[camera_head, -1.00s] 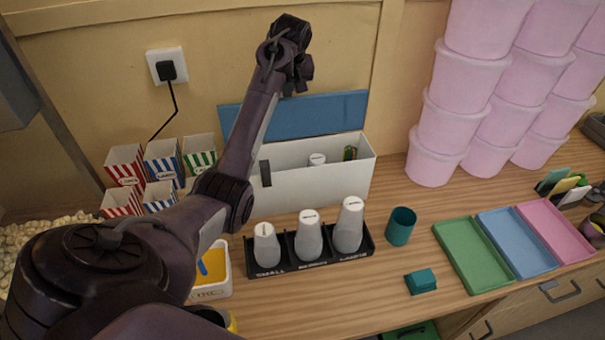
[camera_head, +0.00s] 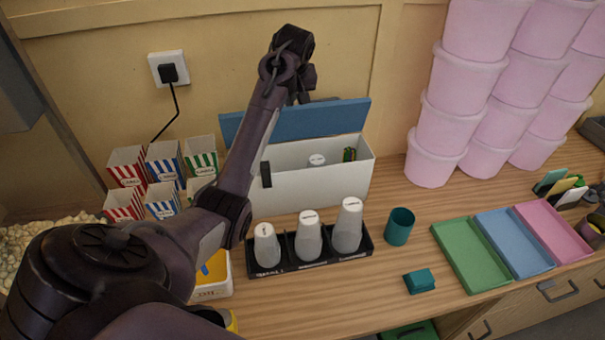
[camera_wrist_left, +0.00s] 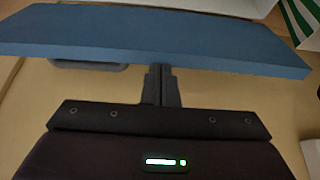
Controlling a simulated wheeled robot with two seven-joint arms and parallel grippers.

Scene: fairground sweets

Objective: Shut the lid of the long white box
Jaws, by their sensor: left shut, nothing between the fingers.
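The long white box (camera_head: 312,187) stands on the counter near the back wall. Its blue lid (camera_head: 305,121) is hinged along the back and stands open, raised and tilted. Inside the box I see a white-capped item (camera_head: 317,160) and a small green item (camera_head: 349,154). My left gripper (camera_wrist_left: 160,82) is shut and empty, at the back of the lid. In the left wrist view its fingers meet the lid's near edge (camera_wrist_left: 150,40), apparently touching. In the head view the lid hides the fingertips. My right gripper is not in view.
Striped cartons (camera_head: 163,165) stand to the left. A teal cup (camera_head: 399,226), a teal block (camera_head: 420,281), coloured trays (camera_head: 466,255) and stacked pink tubs (camera_head: 440,125) are to the right.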

